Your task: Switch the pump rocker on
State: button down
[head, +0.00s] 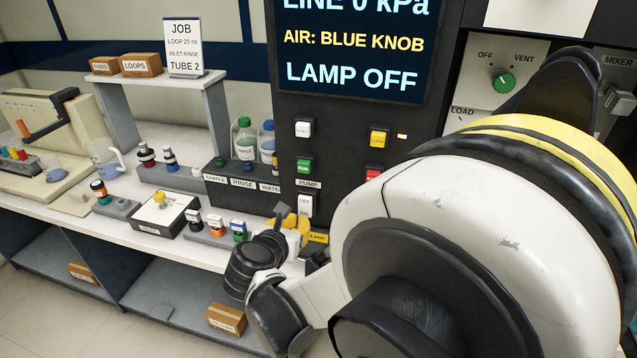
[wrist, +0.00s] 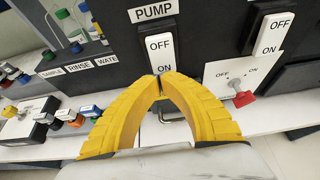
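The pump rocker (wrist: 160,50) is a white switch on a dark panel below a PUMP label (wrist: 153,10), with OFF at its top and ON at its bottom. In the head view the rocker (head: 305,206) is beside my gripper. My gripper (wrist: 160,84) has yellow fingers whose tips meet with nothing visible between them. The tips are at the rocker's lower end, just under ON; I cannot tell whether they touch it. In the head view my gripper (head: 292,219) is partly hidden by my arm.
The display (head: 354,45) reads LINE 0 kPa and LAMP OFF. Labelled bottles (head: 245,140) and stamp-like items (head: 216,226) stand left on the bench.

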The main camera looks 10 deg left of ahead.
jog(key=shift+w, duration=0.35)
jog(key=shift+w+f+b, duration=0.3)
jog(key=shift+w+b, duration=0.15)
jog(key=shift+w, duration=0.15)
jog(key=shift+r, duration=0.1)
